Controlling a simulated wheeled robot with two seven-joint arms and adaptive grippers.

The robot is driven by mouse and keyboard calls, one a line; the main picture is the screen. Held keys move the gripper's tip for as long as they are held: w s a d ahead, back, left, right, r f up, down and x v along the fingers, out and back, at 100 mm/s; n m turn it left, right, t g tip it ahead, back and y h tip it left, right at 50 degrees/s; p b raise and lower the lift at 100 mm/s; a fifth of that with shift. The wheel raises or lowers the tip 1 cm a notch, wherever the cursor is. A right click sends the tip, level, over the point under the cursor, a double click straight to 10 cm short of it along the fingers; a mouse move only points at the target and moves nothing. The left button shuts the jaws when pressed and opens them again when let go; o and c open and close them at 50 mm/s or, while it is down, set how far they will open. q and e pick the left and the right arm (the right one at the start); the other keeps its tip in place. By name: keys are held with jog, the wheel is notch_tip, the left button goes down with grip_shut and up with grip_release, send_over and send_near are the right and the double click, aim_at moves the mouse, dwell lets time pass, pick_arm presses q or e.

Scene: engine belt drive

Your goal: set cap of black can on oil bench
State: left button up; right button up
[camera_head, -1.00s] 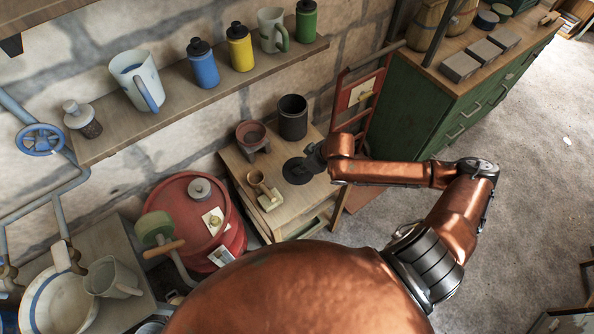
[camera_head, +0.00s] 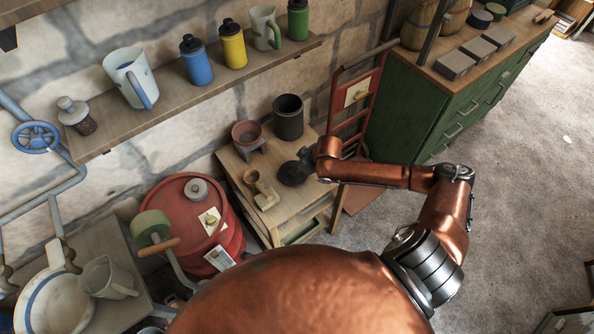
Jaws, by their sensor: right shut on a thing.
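The black can (camera_head: 288,120) stands upright and open-topped at the back of the small wooden oil bench (camera_head: 296,222). Its round black cap (camera_head: 292,175) is in front of the can, apart from it, over the bench's right part. My right gripper (camera_head: 305,162) is small and dark at the end of the copper arm and is shut on the cap. The wrist and gripper partly cover the cap's right side. I cannot tell whether the cap touches the bench top. My left gripper is not in view.
A reddish pot (camera_head: 248,136) and a wooden cup on a pale base (camera_head: 265,196) share the bench. A red drum (camera_head: 190,228) stands to the left. A red hand truck (camera_head: 357,92) and a green cabinet (camera_head: 447,112) stand to the right. Bottles line the shelf above.

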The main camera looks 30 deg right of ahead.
jog(key=shift+s+f, duration=0.1)
jog(key=o, duration=0.3)
jog(key=shift+f, duration=0.1)
jog(key=shift+o, duration=1.1)
jog(key=o, duration=0.3)
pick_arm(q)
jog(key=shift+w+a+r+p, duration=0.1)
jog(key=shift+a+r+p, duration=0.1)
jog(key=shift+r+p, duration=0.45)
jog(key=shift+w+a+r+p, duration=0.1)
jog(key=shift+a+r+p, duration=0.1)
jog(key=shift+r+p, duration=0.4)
pick_arm(e)
jog(key=v, duration=1.2)
jog(key=shift+r, duration=0.2)
